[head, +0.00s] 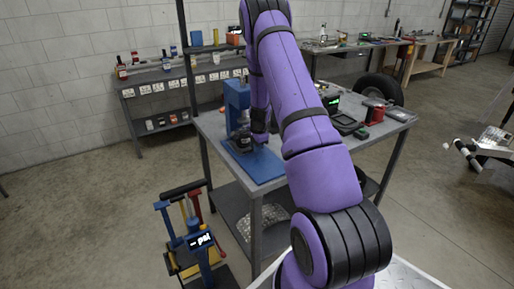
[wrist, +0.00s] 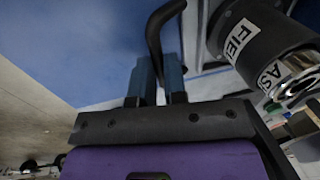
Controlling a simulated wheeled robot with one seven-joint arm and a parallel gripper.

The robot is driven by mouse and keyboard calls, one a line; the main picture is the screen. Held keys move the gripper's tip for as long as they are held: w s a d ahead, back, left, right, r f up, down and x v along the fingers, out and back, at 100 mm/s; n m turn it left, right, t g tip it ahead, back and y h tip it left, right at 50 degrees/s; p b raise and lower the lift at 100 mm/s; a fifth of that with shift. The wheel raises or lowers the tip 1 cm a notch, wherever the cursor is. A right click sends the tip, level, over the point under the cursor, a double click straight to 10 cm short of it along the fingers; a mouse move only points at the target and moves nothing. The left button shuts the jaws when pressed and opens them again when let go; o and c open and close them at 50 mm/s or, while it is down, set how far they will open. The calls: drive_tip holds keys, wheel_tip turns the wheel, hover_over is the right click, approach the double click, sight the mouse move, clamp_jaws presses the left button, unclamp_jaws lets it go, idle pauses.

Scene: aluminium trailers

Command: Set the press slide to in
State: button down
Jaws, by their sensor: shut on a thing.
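The blue press (head: 237,100) stands on the grey workbench, with a flat blue base plate (head: 265,168) in front of it. In the wrist view my gripper (wrist: 160,78) has its two blue fingers shut on a black curved handle (wrist: 157,30).
The workbench (head: 215,125) carries a device with a green screen (head: 330,102) and a red item (head: 373,112) to the right of my arm. A tyre (head: 380,88) is behind it.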

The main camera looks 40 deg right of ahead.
drive_tip(key=shift+w+r, duration=0.15)
drive_tip(key=shift+w, duration=0.15)
drive_tip(key=c, duration=1.2)
unclamp_jaws()
drive_tip(key=shift+o, duration=0.2)
wheel_tip(320, 180, up, 10)
drive_tip(key=s, duration=0.2)
drive_tip(key=shift+a+r, duration=0.15)
drive_tip(key=shift+r, duration=0.05)
drive_tip(key=shift+r, duration=0.1)
